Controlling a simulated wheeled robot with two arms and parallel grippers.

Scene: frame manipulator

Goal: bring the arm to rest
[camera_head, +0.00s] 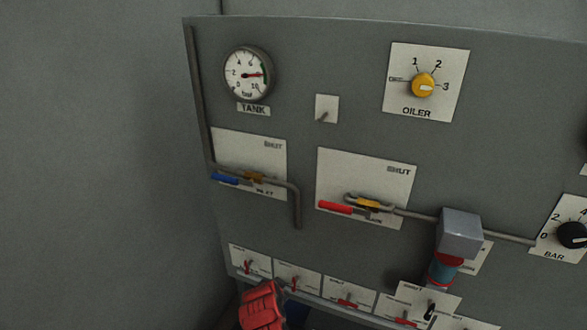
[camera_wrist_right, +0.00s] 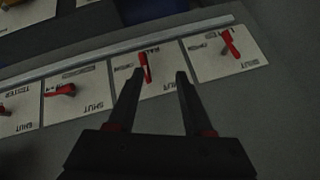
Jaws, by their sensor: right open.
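My right gripper (camera_wrist_right: 160,75) is open in the right wrist view, its two black fingers reaching toward the lower row of small valve plates. A small red lever (camera_wrist_right: 146,67) on a white plate shows between the fingertips, closer to the left one. I cannot tell whether a finger touches it. Nothing is seen held. In the head view a red part shows at the bottom edge, in front of the lower row; I cannot tell which part of my arm it is. My left gripper is not in view.
The grey panel (camera_head: 330,125) carries a tank gauge (camera_head: 246,75), a yellow oiler knob (camera_head: 423,85), a blue-handled valve (camera_head: 224,178), a red-handled valve (camera_head: 336,208) and a black knob (camera_head: 573,235). A grey box (camera_head: 460,234) and pipes stick out. The left wall is bare.

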